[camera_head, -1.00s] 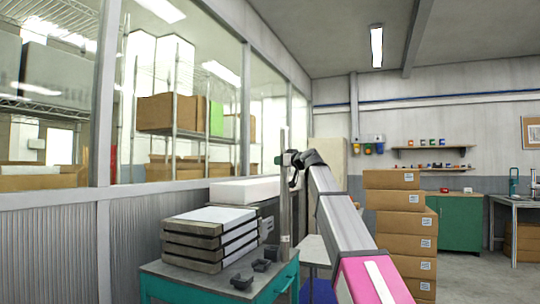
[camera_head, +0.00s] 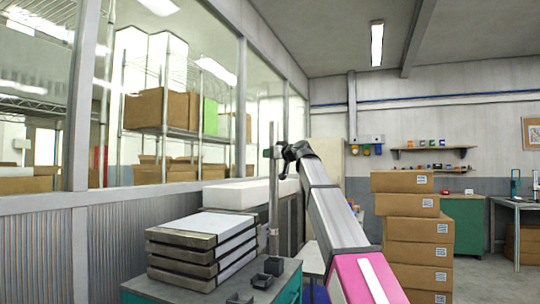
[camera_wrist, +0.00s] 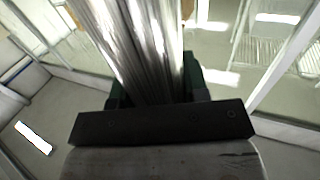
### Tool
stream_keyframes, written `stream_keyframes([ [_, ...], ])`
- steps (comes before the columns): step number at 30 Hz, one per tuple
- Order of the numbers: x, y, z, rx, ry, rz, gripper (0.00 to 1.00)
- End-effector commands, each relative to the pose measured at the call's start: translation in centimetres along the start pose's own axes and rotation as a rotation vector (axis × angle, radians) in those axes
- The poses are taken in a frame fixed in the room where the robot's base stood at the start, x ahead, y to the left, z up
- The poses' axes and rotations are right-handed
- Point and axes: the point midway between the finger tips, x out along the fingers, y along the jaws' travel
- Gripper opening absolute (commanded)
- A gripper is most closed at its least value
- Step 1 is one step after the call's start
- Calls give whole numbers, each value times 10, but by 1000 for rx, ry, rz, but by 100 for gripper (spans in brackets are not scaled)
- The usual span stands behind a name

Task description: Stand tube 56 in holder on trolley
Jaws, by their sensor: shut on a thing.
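In the wrist view the tube (camera_wrist: 140,50) is a shiny shaft between the dark green fingers (camera_wrist: 155,88). The trolley (camera_head: 291,272) has a grey top and teal sides, at the lower left of the head view. Small dark holders stand on it: one at the back (camera_head: 274,265), one in the middle (camera_head: 262,280) and one in front (camera_head: 240,299). The tube's lower end appears above or behind the back holder; I cannot tell whether they touch.
A stack of flat grey cases (camera_head: 205,245) fills the trolley's left part. A long white-topped unit (camera_head: 240,193) stands behind by the window wall. Stacked cardboard boxes (camera_head: 418,230) stand right of my arm. Open floor (camera_head: 485,278) shows at the right.

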Motion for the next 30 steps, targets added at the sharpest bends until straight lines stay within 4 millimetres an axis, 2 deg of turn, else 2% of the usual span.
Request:
stream_keyframes([
  [5, 0, 0, 9, 1, 2, 0, 0],
  [19, 0, 0, 49, 0, 1, 1, 0],
  [30, 0, 0, 55, 1, 2, 1, 0],
])
